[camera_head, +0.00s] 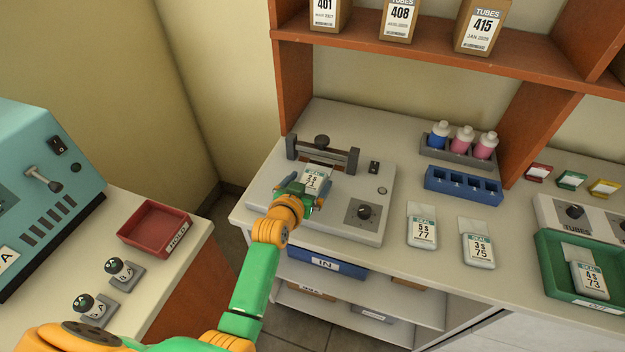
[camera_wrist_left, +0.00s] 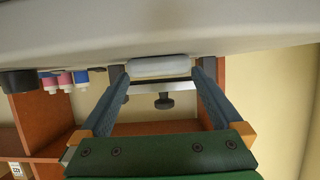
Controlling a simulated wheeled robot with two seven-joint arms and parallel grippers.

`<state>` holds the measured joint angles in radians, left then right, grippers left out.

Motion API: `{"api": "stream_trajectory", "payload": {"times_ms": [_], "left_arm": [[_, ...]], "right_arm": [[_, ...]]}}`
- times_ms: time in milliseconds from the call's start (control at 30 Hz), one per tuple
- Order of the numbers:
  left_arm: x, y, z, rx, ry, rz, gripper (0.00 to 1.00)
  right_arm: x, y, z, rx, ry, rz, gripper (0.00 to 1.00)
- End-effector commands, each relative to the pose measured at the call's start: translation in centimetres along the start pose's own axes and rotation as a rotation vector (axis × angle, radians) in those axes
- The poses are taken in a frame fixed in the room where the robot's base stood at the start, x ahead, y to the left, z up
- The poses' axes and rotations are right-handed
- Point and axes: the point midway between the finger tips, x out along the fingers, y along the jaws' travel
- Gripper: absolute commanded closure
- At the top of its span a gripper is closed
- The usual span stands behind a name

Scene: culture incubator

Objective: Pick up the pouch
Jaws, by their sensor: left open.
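A pale pouch (camera_head: 317,176) with a printed label lies on the grey bench device, in front of its dark crossbar. My left gripper (camera_head: 310,188) is open at this pouch, with its blue-grey fingers on either side. In the left wrist view the pouch's pale edge (camera_wrist_left: 160,67) shows between the fingertips (camera_wrist_left: 161,76); I cannot tell whether they touch it. Other labelled pouches lie on the bench: one marked 77 (camera_head: 421,232), one marked 75 (camera_head: 478,250), and one marked 73 (camera_head: 589,280) in a green tray (camera_head: 552,278). My right gripper is not in view.
The sealer-like device (camera_head: 378,190) has a dial and a crossbar (camera_head: 322,155). Bottles (camera_head: 462,142) stand in a rack behind a blue block (camera_head: 462,186). A red tray (camera_head: 153,228) and teal machine (camera_head: 45,190) are at left. Shelves with boxes hang above.

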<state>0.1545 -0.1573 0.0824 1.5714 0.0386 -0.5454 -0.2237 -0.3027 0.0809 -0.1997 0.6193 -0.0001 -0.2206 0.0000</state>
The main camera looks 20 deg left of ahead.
Motion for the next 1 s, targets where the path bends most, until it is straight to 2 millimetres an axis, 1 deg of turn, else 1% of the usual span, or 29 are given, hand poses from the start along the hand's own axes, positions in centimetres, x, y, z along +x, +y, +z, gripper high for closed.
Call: {"api": "stream_trajectory", "payload": {"times_ms": [33, 100, 267, 300, 367, 400, 467, 500, 533, 567, 833, 1000], "left_arm": [[0.5, 0.0, 0.1, 0.0, -0.001, 0.0, 0.0], [0.8, 0.0, 0.1, 0.0, -0.001, 0.0, 0.0], [0.8, 0.0, 0.0, 0.0, -0.001, 0.0, 0.0], [0.8, 0.0, 0.0, 0.0, -0.001, 0.0, 0.05], [0.8, 0.0, 0.0, 0.0, -0.001, 0.0, 0.22], [0.8, 0.0, 0.1, 0.0, -0.001, 0.0, 0.32], [0.8, 0.0, 0.1, 0.0, -0.001, 0.0, 0.49], [0.8, 0.0, 0.1, 0.0, -0.001, 0.0, 0.59], [0.8, 0.0, 0.1, 0.0, -0.001, 0.0, 0.68], [0.8, 0.0, 0.1, 0.0, -0.001, 0.0, 0.73], [0.8, 0.0, -0.1, 0.0, -0.001, 0.0, 0.74], [0.6, -0.1, -1.0, 0.0, 0.0, 0.0, 0.74]], "right_arm": [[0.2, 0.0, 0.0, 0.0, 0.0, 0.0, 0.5], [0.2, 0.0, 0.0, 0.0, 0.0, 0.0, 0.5], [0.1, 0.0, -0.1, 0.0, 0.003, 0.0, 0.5], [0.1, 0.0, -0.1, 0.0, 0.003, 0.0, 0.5], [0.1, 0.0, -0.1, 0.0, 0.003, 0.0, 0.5], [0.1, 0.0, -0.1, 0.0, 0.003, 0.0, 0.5], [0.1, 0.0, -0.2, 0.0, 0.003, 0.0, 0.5], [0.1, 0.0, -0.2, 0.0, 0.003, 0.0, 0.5], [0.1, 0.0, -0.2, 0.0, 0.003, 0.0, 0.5], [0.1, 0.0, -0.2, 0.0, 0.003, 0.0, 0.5], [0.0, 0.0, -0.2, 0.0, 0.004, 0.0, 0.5], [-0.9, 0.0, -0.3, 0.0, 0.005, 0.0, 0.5]]}}
